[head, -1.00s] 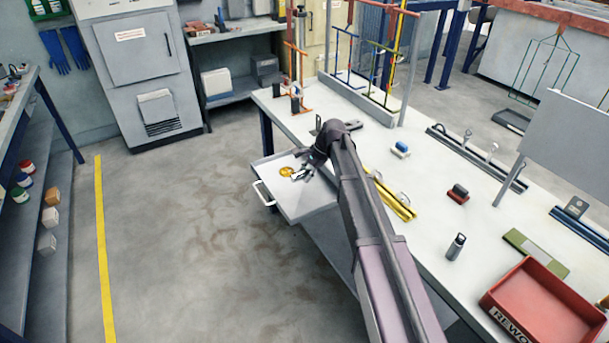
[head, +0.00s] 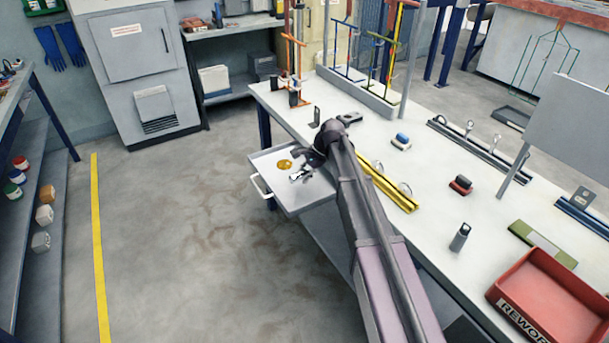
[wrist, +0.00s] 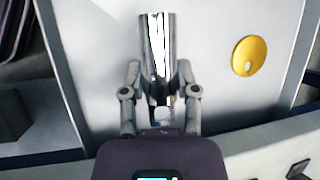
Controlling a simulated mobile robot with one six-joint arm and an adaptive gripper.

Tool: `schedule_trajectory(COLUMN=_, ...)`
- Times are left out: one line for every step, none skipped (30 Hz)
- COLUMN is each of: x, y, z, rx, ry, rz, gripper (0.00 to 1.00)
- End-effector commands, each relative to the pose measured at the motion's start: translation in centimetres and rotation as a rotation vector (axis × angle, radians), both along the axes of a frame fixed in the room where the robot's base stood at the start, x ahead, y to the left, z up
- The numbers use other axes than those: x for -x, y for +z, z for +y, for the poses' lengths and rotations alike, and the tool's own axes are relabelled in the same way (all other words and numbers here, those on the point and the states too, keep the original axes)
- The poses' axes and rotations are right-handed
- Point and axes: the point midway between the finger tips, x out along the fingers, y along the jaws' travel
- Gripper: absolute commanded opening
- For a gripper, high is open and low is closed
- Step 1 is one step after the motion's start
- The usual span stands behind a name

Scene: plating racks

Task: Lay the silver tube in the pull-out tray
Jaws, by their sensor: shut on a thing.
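The silver tube (wrist: 157,48) is a shiny, short cylinder held between the two fingers of my gripper (wrist: 160,88) in the wrist view. In the head view my gripper (head: 304,171) is over the pull-out tray (head: 284,200), and the tube shows only as a small bright shape there. The tray is pulled out from the table's left side, with a white handle on its front. The wrist view shows the tray floor (wrist: 100,60) behind the tube; whether the tube touches it I cannot tell.
A yellow disc (wrist: 249,56) with a hole lies in the tray, right of the tube in the wrist view. The white table (head: 350,150) carries yellow bars (head: 390,190), small stamps, a rack and a red bin (head: 550,310). Open floor lies left of the tray.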

Motion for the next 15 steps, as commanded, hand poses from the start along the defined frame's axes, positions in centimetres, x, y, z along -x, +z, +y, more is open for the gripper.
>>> schedule_trajectory(x=0.00, y=-0.58, z=0.01, rx=0.000, ry=0.000, rz=0.000, gripper=0.00)
schedule_trajectory(x=0.00, y=-0.71, z=0.01, rx=0.000, ry=0.000, rz=0.000, gripper=0.00)
schedule_trajectory(x=0.00, y=-0.85, z=0.01, rx=0.000, ry=0.000, rz=0.000, gripper=0.00)
schedule_trajectory(x=0.01, y=-0.95, z=0.02, rx=0.000, ry=0.000, rz=0.000, gripper=0.00)
schedule_trajectory(x=0.00, y=-1.03, z=0.01, rx=0.000, ry=0.000, rz=0.000, gripper=0.00)
schedule_trajectory(x=0.01, y=-1.12, z=0.01, rx=0.000, ry=0.000, rz=0.000, gripper=0.00)
schedule_trajectory(x=0.00, y=-1.17, z=0.02, rx=0.000, ry=0.000, rz=0.000, gripper=0.00)
schedule_trajectory(x=0.00, y=-1.21, z=0.02, rx=0.000, ry=0.000, rz=0.000, gripper=0.00)
schedule_trajectory(x=0.00, y=-1.24, z=0.02, rx=0.000, ry=0.000, rz=0.000, gripper=0.00)
schedule_trajectory(x=0.01, y=-1.27, z=0.01, rx=0.000, ry=0.000, rz=0.000, gripper=0.00)
schedule_trajectory(x=0.01, y=-1.27, z=0.01, rx=0.000, ry=0.000, rz=0.000, gripper=0.00)
schedule_trajectory(x=0.01, y=-1.28, z=0.02, rx=0.000, ry=0.000, rz=0.000, gripper=0.00)
schedule_trajectory(x=0.01, y=-1.27, z=0.01, rx=0.000, ry=0.000, rz=0.000, gripper=0.00)
schedule_trajectory(x=0.01, y=-1.27, z=0.01, rx=0.000, ry=0.000, rz=0.000, gripper=0.00)
schedule_trajectory(x=0.01, y=-1.25, z=0.02, rx=0.000, ry=0.000, rz=0.000, gripper=0.00)
